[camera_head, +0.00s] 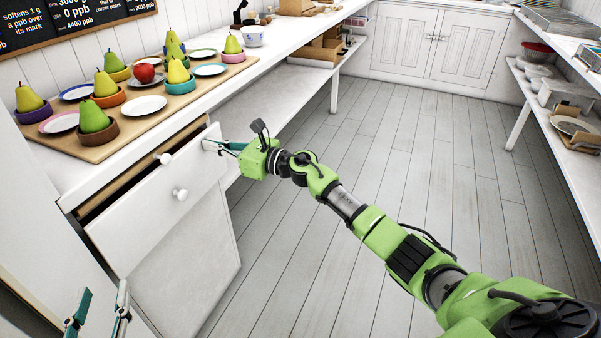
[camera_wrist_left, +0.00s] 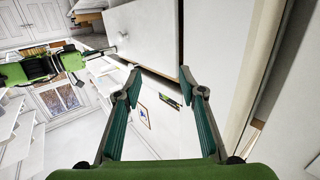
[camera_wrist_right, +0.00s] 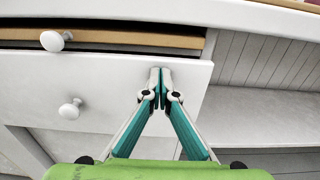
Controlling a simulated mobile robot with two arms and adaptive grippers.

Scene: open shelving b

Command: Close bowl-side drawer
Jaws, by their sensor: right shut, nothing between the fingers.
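A white drawer front (camera_head: 160,205) stands pulled out below the counter, with a dark gap behind its top edge. One round knob (camera_head: 180,194) is on its face and another knob (camera_head: 163,158) shows at its top edge. In the right wrist view the drawer front (camera_wrist_right: 100,85) fills the left side. My right gripper (camera_head: 207,145) is shut and empty, its tips (camera_wrist_right: 160,78) at the right end of the drawer front; I cannot tell whether they touch. My left gripper (camera_head: 101,300) is open and empty, low in front of the drawer's left end; its fingers (camera_wrist_left: 159,80) are apart.
A wooden board (camera_head: 120,125) on the counter holds pears in coloured bowls, several plates and a red apple (camera_head: 144,73). An open shelf (camera_head: 250,90) lies right of the drawer. The plank floor (camera_head: 420,150) is clear beyond my right arm.

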